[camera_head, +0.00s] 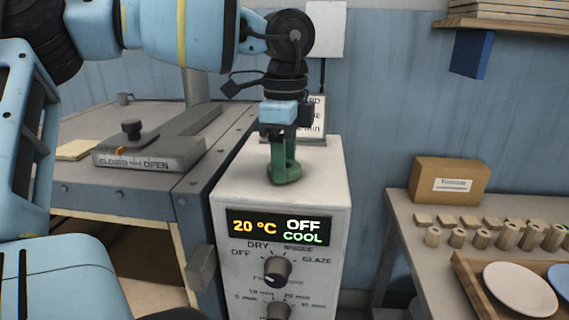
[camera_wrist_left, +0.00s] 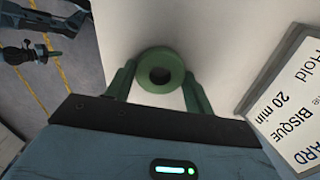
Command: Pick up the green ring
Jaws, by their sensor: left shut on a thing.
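The green ring (camera_head: 287,174) is on the white top of the control cabinet (camera_head: 236,190), near its front edge. My left gripper (camera_head: 283,166) reaches down from above with its green fingers on the ring. In the left wrist view the ring (camera_wrist_left: 160,70) sits between the two fingertips (camera_wrist_left: 160,82), its hole facing the camera. The gripper is shut on the ring. I cannot tell whether the ring touches the cabinet top. What seems to be my right gripper (camera_wrist_left: 42,50) shows small at the upper left of the wrist view; its jaws are unclear.
A printed card (camera_head: 312,117) stands behind the ring, close to the gripper. The cabinet's display (camera_head: 279,229) and knobs face forward. A grey bench with a slider (camera_head: 150,150) is at left. At right, a table holds a cardboard box (camera_head: 437,184) and a plate tray (camera_head: 476,286).

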